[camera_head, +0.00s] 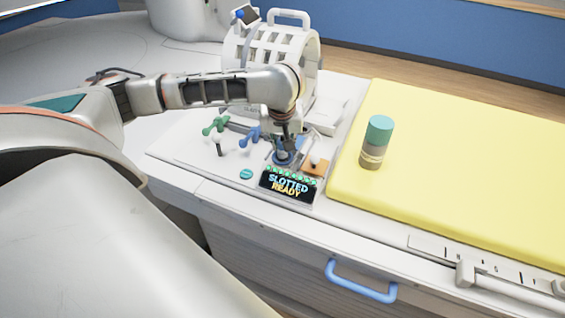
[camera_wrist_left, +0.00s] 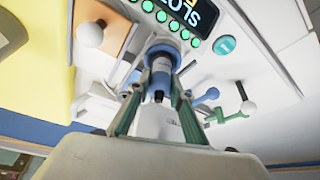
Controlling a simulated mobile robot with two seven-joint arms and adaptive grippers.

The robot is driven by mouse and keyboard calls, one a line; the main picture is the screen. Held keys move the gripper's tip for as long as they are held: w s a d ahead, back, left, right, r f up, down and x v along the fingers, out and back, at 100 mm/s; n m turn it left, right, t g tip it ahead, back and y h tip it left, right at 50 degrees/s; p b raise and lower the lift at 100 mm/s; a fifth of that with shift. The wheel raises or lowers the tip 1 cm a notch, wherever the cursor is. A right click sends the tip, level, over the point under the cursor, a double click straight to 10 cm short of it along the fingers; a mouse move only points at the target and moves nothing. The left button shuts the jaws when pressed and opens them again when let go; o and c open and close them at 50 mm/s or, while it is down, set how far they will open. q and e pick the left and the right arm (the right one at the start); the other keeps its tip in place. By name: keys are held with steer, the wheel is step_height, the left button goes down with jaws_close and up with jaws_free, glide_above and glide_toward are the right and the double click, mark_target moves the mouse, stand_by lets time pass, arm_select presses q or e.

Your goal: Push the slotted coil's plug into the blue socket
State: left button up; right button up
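The slotted coil (camera_head: 262,48) is a white cylinder with rows of slots, standing behind my left arm. My left gripper (camera_head: 284,152) points down over the console, its fingers on either side of the plug. In the left wrist view the plug (camera_wrist_left: 161,75) is a blue and pale cylinder with a dark rear end, between the fingertips (camera_wrist_left: 160,84). The plug lines up with the blue socket (camera_wrist_left: 163,50), whose ring surrounds its far end; how deep it sits is hidden. The socket also shows in the head view (camera_head: 283,159). My right gripper is out of view.
A display (camera_head: 289,184) beside the socket reads "SLOTTED READY" under green lights. Green (camera_head: 215,125) and blue (camera_head: 249,134) levers stand left of the socket, an orange block (camera_head: 315,167) right. A teal-capped bottle (camera_head: 376,142) stands on the yellow pad (camera_head: 460,165).

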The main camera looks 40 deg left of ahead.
arm_select(q)
steer(key=shift+o, duration=1.3)
steer(key=v, duration=1.2)
steer(key=shift+w, duration=0.1)
